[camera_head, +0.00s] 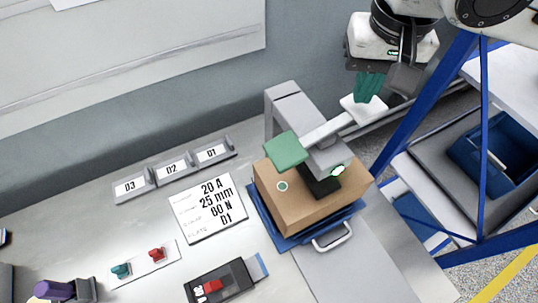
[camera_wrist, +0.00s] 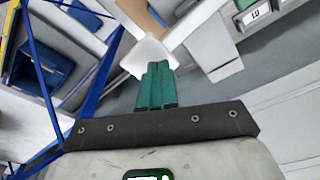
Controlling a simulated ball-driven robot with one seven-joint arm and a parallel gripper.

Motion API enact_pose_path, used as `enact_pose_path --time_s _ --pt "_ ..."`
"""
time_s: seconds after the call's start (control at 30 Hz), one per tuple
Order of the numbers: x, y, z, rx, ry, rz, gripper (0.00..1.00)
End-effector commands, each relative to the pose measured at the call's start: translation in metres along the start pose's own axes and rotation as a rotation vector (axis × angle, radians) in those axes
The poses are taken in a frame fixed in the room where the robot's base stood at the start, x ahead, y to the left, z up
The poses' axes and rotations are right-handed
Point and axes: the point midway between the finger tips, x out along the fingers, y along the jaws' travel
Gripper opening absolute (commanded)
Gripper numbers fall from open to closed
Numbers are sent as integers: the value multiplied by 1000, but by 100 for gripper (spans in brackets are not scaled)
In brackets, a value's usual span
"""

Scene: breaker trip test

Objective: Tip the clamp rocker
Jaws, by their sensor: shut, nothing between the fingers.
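The clamp rocker is a light grey bar (camera_head: 325,129) with a white pad (camera_head: 364,109) at its right end and a green pad (camera_head: 286,149) near its left end. It crosses above a brown block (camera_head: 285,200) by a grey post. My gripper (camera_head: 368,99), with green fingers, is shut and empty, pointing down at the white pad. In the wrist view the closed fingertips (camera_wrist: 155,68) overlap the edge of the white pad (camera_wrist: 148,54). I cannot tell whether they touch it. The brown block sits on a blue tray (camera_head: 290,242) with a metal handle.
A rating card (camera_head: 208,208) lies left of the block, with holders labelled D1 to D3 (camera_head: 172,168) behind it. A black breaker-like unit (camera_head: 222,281) and a plate with green and red knobs (camera_head: 143,264) are in front. A blue frame (camera_head: 425,100) stands right of my gripper.

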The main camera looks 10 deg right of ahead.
Motion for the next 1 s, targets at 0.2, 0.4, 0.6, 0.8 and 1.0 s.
enact_pose_path --time_s 0.2,0.4,0.6,0.8,1.0 --pt "0 0 0 0 0 0 0" --pt "2 0 0 0 0 0 0" --pt "5 0 1 0 0 0 0" --pt "7 0 1 0 0 0 0" --pt "10 0 2 0 0 0 0"
